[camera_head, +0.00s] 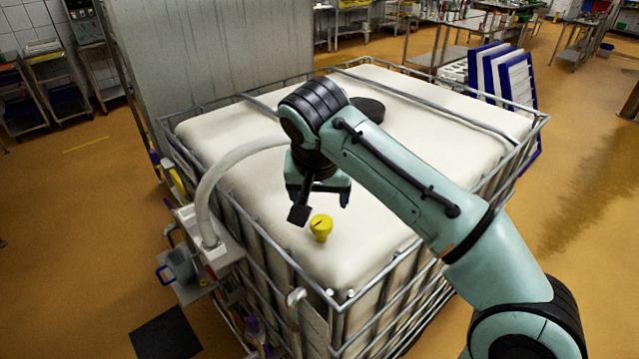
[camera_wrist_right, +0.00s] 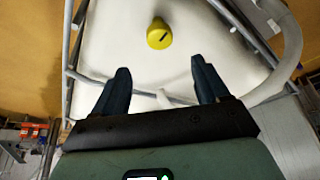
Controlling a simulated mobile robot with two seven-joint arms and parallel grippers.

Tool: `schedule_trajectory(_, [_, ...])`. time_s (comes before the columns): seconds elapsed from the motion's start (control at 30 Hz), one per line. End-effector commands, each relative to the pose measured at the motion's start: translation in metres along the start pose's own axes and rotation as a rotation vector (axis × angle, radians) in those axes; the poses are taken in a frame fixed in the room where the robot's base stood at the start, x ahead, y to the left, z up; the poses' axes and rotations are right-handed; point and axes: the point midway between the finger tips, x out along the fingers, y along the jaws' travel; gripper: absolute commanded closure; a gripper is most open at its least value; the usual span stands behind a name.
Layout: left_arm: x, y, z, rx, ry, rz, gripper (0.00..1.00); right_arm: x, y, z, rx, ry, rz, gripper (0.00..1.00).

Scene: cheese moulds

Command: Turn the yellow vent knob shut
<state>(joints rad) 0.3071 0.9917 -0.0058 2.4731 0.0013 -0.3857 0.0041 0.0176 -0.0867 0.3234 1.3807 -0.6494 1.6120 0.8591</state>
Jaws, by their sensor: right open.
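The yellow vent knob (camera_head: 321,227) stands on the white top of the caged tank (camera_head: 375,235), near its front corner. It has a dark slot mark on its top. My right gripper (camera_head: 322,203) is above the tank top, just behind the knob in the head view, open and empty. In the right wrist view the knob (camera_wrist_right: 159,35) lies beyond the two spread fingertips (camera_wrist_right: 163,75), roughly between their lines and apart from both. My left gripper is not in view.
A metal cage rail (camera_head: 280,262) runs around the tank. A pale hose (camera_head: 212,190) arches over the left edge onto the tank. A black lid (camera_head: 368,108) sits farther back, partly behind my arm. Blue-edged white panels (camera_head: 515,80) stand behind right.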

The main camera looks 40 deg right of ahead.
Motion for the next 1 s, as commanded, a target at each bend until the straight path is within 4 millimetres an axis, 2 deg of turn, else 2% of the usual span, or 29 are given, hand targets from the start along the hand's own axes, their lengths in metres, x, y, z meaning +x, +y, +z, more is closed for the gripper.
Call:
schedule_trajectory(0.1, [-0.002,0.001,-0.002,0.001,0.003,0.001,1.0,-0.015,-0.001,-0.001,0.0,0.002,-0.001,0.26])
schedule_trajectory(0.23, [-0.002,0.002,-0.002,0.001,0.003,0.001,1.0,-0.022,0.0,0.0,0.0,0.0,0.0,0.26])
schedule_trajectory(1.0, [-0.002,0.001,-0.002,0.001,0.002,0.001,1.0,-0.022,0.0,0.001,0.0,-0.001,0.001,0.26])
